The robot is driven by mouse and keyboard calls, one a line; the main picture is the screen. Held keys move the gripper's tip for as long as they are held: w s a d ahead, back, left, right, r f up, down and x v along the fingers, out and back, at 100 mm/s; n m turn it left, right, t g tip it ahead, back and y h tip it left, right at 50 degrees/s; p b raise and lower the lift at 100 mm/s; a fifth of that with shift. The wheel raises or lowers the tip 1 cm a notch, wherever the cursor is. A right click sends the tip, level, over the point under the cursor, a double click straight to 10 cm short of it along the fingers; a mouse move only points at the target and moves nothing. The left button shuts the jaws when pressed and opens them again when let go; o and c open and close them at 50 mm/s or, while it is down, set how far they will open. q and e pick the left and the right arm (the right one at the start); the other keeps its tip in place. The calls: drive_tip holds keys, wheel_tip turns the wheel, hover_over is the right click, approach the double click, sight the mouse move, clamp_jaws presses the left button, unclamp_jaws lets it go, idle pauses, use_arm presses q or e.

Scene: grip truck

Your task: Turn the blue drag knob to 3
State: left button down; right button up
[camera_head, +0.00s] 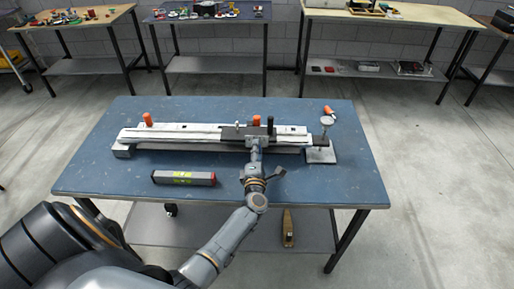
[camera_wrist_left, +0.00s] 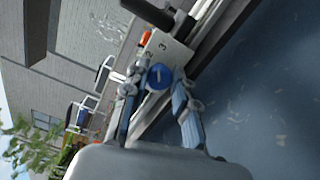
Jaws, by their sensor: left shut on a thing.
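The blue drag knob (camera_wrist_left: 159,76) shows in the left wrist view, round, with a pale line on its face. It sits on a light metal plate (camera_wrist_left: 170,50) marked with numerals, of which a 3 is readable. My left gripper (camera_wrist_left: 160,84) has its fingers on either side of the knob and is shut on it. In the head view my left gripper (camera_head: 255,143) reaches the front of the carriage on the long machine (camera_head: 190,135); the knob is hidden there. My right gripper is not in view.
The machine lies along the blue table (camera_head: 110,178). A dark bar with a green label (camera_head: 184,178) lies in front of it. Other tables line the back wall.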

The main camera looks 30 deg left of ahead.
use_arm(q)
drive_tip(key=shift+f+m, duration=0.1)
drive_tip(key=shift+m, duration=0.2)
idle(0.4)
drive_tip(key=c, duration=1.1)
unclamp_jaws()
drive_tip(key=shift+v, duration=4.05)
drive_tip(key=shift+w+d, duration=0.1)
drive_tip(key=shift+d, duration=0.05)
